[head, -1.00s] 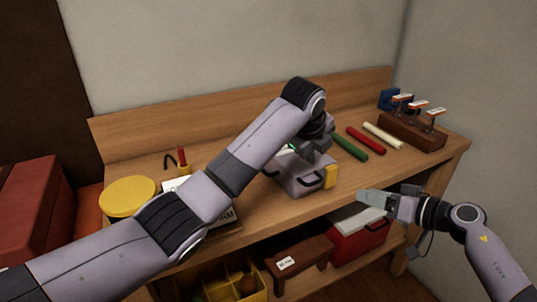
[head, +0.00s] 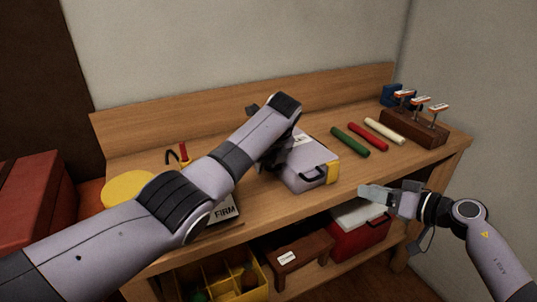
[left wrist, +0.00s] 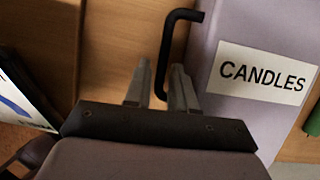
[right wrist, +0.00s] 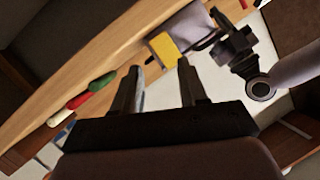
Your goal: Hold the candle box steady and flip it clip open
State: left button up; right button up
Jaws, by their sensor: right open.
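The candle box (head: 312,157) is a pale lilac-grey case on the bench, with a black handle (head: 313,174) on its front end and a yellow clip (head: 333,171) at its right corner. In the left wrist view the box (left wrist: 229,32) shows its CANDLES label, and a black side handle (left wrist: 176,35) stands out from it. My left gripper (left wrist: 160,68) is open, its fingers on either side of that handle; my arm mostly hides it in the head view. My right gripper (head: 372,193) is open and empty, in front of the bench. The clip also shows in the right wrist view (right wrist: 164,47).
Green (head: 349,141), red (head: 366,139) and cream (head: 385,131) candles lie right of the box. A wooden holder (head: 413,129) stands at the back right. A round yellow lid (head: 129,188) lies left. A red-and-white cooler (head: 358,232) sits on the lower shelf.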

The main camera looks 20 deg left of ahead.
pick_arm(q)
jog(key=shift+x, duration=0.75)
